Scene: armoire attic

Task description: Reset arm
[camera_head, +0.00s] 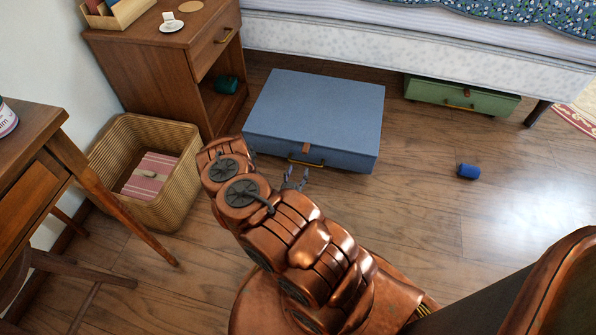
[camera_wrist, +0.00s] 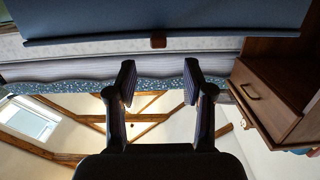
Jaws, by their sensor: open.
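My copper-coloured arm reaches from the bottom of the head view toward a blue lidded box on the floor. My gripper (camera_head: 295,179) shows small, just in front of the blue box (camera_head: 318,108), near its front handle and brown tab. In the wrist view my gripper (camera_wrist: 160,82) has its two dark fingers spread apart with nothing between them. The blue box (camera_wrist: 170,18) also shows there along the top edge, with its brown tab. The box is shut. Whether a finger touches it I cannot tell.
A wooden nightstand (camera_head: 160,75) and a wicker basket (camera_head: 182,193) with a pink striped item stand left. A desk (camera_head: 35,165) is at the left edge. A green box (camera_head: 462,97) lies under the bed (camera_head: 420,55). A blue cylinder (camera_head: 468,171) lies on otherwise clear floor at right.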

